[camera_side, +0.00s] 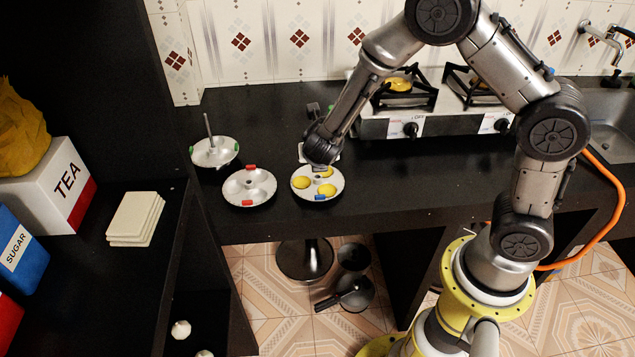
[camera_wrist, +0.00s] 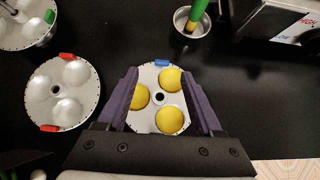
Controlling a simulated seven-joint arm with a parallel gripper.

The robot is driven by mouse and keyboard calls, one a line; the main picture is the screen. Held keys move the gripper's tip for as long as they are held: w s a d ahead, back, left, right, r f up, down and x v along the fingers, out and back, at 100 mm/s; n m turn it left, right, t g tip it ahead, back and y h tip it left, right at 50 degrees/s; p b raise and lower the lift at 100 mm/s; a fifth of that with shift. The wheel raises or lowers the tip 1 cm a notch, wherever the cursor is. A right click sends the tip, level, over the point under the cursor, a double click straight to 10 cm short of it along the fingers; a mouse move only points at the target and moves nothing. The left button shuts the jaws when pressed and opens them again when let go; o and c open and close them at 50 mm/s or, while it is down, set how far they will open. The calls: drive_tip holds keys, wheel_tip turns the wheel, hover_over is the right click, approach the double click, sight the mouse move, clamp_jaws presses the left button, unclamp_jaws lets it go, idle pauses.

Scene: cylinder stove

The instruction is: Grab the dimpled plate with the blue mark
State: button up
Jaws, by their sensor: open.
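The dimpled plate with the blue mark (camera_side: 313,193) is a round, silvery plate on the black counter, with three yellow rounded pieces in its dimples. It also shows in the wrist view (camera_wrist: 147,77), with the blue mark (camera_wrist: 161,63) on its far rim. My gripper (camera_wrist: 160,75) is open above it, with one finger towards each side of the plate. In the side view my gripper (camera_side: 320,157) is over the plate's back part and hides some of it. Nothing is held. The exact gap between the fingers and the plate cannot be told.
A red-marked dimpled plate (camera_side: 249,188) stands close on the left, empty. A green-marked plate with an upright rod (camera_side: 214,152) is behind it. A metal cup (camera_wrist: 186,27) with a green-ended item stands beyond the plate. The stove (camera_side: 431,120) is at back right. The counter's front edge is near.

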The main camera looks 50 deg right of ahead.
drive_tip(key=shift+s+x, duration=0.2)
drive_tip(key=shift+x, duration=3.5)
drive_tip(key=shift+f, duration=0.1)
clamp_jaws()
